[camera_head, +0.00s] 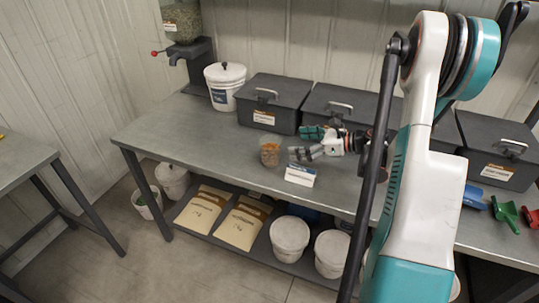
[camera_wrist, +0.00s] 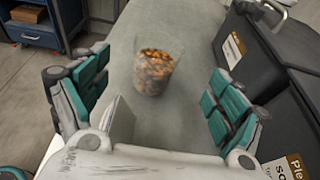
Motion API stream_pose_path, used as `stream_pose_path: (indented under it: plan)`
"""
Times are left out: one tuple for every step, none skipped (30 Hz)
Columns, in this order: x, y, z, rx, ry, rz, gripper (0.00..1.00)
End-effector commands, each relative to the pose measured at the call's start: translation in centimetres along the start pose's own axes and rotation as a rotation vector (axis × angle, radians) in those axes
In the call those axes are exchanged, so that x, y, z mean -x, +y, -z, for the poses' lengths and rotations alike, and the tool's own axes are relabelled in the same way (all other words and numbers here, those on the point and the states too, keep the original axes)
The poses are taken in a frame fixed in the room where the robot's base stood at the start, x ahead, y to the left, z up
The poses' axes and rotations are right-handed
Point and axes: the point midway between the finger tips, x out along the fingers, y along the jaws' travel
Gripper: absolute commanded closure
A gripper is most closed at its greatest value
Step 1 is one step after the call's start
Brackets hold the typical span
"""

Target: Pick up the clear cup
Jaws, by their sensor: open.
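The clear cup (camera_head: 270,152) stands upright on the grey metal table (camera_head: 190,128), with brown-orange seeds or pellets in its lower part. In the wrist view the cup (camera_wrist: 155,62) is ahead of my gripper, roughly centred between the fingers. My gripper (camera_head: 305,143) is open and empty, just to the right of the cup in the head view. In the wrist view its teal-padded fingers (camera_wrist: 160,90) are spread wide on the left and right, apart from the cup.
A small white sign (camera_head: 300,175) stands at the table's front edge, near the cup. Dark lidded bins (camera_head: 268,103) line the back. A white lidded bucket (camera_head: 225,85) and a seed dispenser (camera_head: 185,25) stand at the far left. The table left of the cup is clear.

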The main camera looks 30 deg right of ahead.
Motion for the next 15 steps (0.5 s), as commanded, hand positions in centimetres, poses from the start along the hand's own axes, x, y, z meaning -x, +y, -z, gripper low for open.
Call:
stream_pose_path:
  plan:
    - [-1.3, 0.1, 0.2, 0.001, 0.001, -0.004, 0.12]
    - [-1.9, 0.1, 0.2, 0.001, 0.001, -0.004, 0.12]
    - [-2.6, 0.1, 0.2, 0.001, 0.001, -0.004, 0.12]
    - [-3.2, 0.1, 0.2, 0.002, 0.001, -0.004, 0.12]
    - [-3.7, 0.1, 0.2, 0.002, 0.001, -0.003, 0.12]
    - [-4.2, 0.1, 0.2, 0.002, 0.002, -0.003, 0.12]
    - [-4.6, 0.1, 0.2, 0.002, 0.002, -0.003, 0.12]
    - [-5.0, 0.1, 0.2, 0.003, 0.002, -0.003, 0.12]
    - [-5.3, 0.1, 0.1, 0.003, 0.002, -0.002, 0.12]
    - [-5.5, 0.1, 0.1, 0.003, 0.002, -0.001, 0.12]
    - [-5.7, 0.1, 0.1, 0.002, 0.002, -0.001, 0.12]
    - [-5.8, 0.0, 0.1, 0.002, 0.002, -0.001, 0.12]
    - [-5.9, 0.0, 0.1, 0.002, 0.002, -0.001, 0.12]
    - [-6.0, 0.1, 0.1, 0.002, 0.002, -0.001, 0.12]
    - [-6.2, 0.1, 0.1, 0.002, 0.002, -0.001, 0.12]
